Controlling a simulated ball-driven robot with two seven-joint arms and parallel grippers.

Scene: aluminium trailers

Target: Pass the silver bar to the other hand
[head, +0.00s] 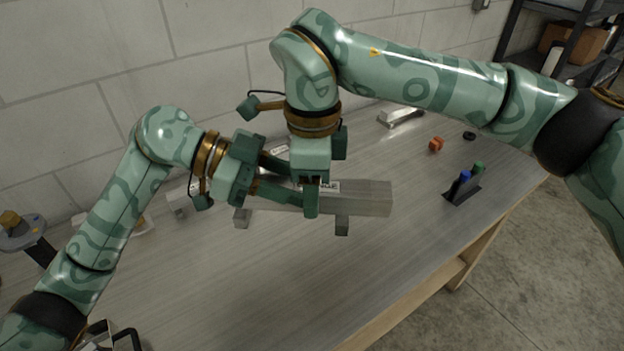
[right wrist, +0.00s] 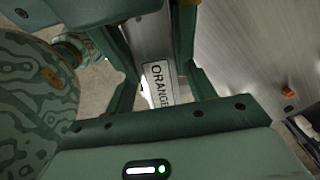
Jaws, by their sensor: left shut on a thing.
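The silver bar (head: 365,198) is a long grey bar with a white label, lying roughly left to right above the table in the head view. In the right wrist view the bar (right wrist: 152,42) runs between my right gripper's fingers, with "ORANGE" readable on its label. My left gripper (head: 288,180) reaches in from the left and is shut on the bar's left part. My right gripper (head: 314,203) comes down from above at the bar's middle, one finger in front of it. Its fingers are open around the bar, with gaps visible in the wrist view. The far finger is hidden in the head view.
Two small grey blocks (head: 342,226) show below the bar. A dark holder (head: 462,193) with blue and green items, an orange piece (head: 436,144) and another metal piece (head: 401,116) are on the table (head: 270,280). The table front is clear; a block wall stands behind.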

